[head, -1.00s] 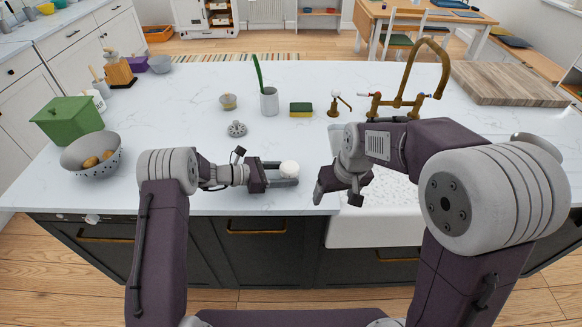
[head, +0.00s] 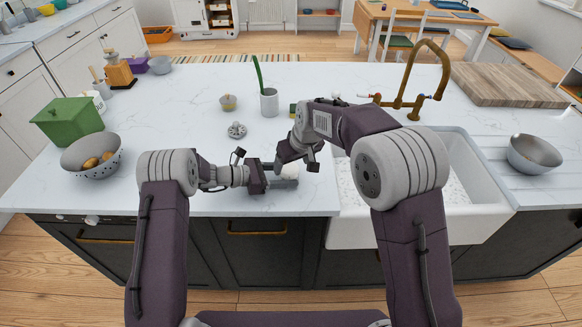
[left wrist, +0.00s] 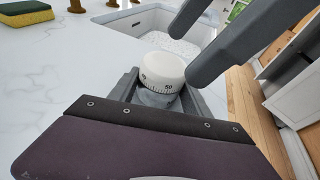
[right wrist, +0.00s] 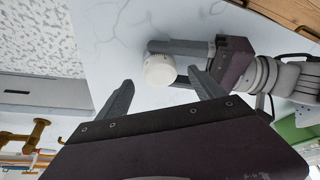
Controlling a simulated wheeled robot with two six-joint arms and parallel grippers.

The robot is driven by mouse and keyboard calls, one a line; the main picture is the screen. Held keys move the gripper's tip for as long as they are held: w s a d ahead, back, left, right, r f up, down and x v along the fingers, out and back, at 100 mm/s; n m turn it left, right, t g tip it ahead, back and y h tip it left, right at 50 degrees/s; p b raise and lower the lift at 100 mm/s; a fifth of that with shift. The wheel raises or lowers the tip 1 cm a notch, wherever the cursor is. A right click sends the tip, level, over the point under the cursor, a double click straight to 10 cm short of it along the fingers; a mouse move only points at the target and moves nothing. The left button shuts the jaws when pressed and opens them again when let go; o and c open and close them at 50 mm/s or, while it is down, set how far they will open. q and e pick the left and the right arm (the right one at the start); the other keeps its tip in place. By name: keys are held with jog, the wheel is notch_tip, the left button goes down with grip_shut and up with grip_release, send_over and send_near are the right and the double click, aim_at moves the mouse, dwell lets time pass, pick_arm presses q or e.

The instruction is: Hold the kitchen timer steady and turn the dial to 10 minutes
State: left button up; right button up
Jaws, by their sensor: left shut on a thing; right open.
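The kitchen timer (left wrist: 164,76) is a small round body with a white dial on top and dark numerals, of which 50 is readable in the left wrist view. It stands near the counter's front edge, and its dial (head: 290,172) shows in the head view. My left gripper (head: 296,174) is shut on the timer's lower body, a finger on each side. My right gripper (right wrist: 158,90) is open, with its fingers close to the dial. In the right wrist view the dial (right wrist: 160,72) shows just beyond the gap between the fingertips. I cannot tell whether they touch it.
The white sink (head: 475,180) lies to the right. A colander (head: 92,157) and green box (head: 68,120) are at left.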

aim_at(289, 169)
jog(key=x, duration=0.3)
jog(key=shift+w+f, duration=0.1)
jog(key=c, duration=1.4)
jog(key=shift+a+m+h, duration=0.15)
jog(key=shift+m+h, duration=0.4)
jog(key=shift+m, duration=0.9)
jog(key=shift+a+m+h, duration=0.15)
jog(key=shift+m+h, duration=0.4)
jog(key=shift+m, duration=0.9)
